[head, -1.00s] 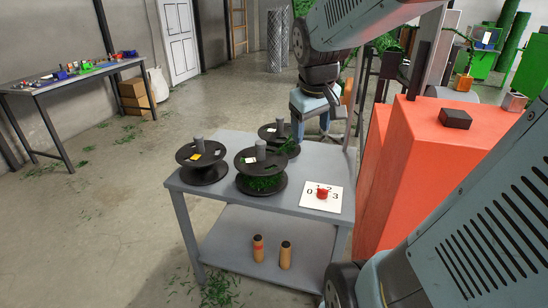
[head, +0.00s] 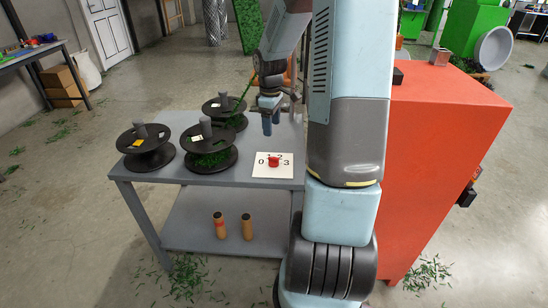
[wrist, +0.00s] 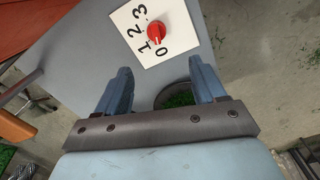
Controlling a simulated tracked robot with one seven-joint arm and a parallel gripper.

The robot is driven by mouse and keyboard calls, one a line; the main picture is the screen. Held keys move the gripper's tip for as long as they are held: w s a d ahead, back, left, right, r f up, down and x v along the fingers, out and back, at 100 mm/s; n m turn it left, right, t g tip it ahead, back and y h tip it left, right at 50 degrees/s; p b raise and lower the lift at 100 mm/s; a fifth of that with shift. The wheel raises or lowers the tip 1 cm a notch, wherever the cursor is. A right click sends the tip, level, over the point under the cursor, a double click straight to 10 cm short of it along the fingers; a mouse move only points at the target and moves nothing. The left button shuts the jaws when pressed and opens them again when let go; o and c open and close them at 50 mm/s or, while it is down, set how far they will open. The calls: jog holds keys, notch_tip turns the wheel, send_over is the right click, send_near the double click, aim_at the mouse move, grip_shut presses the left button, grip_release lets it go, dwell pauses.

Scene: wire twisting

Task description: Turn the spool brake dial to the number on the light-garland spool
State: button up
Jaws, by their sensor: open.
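The brake dial is a red knob (head: 273,161) on a white plate (head: 260,171) numbered 0 to 3, at the table's right front. It also shows in the wrist view (wrist: 157,33), ahead of the fingers; its exact setting is too small to tell. Three black spools stand to its left: one with a yellow label (head: 146,150), one wound with green garland and bearing a white label (head: 208,150), and one behind with green on it (head: 225,108). The label numbers are not legible. My gripper (head: 268,124) is open and empty, pointing down behind the plate, apart from the knob.
The grey table (head: 180,178) has a lower shelf with two orange-brown cylinders (head: 220,225). A tall orange-red cabinet (head: 440,130) stands to the right of my arm. Table surface around the dial plate is mostly clear.

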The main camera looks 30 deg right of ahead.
aim_at(273, 158)
jog(key=f, duration=1)
jog(key=d+f, duration=0.1)
jog(key=f, duration=0.4)
jog(key=shift+w+f, duration=0.3)
jog(key=c, duration=1.1)
jog(key=shift+o, duration=0.2)
jog(key=shift+d, duration=0.2)
jog(key=shift+a, duration=0.1)
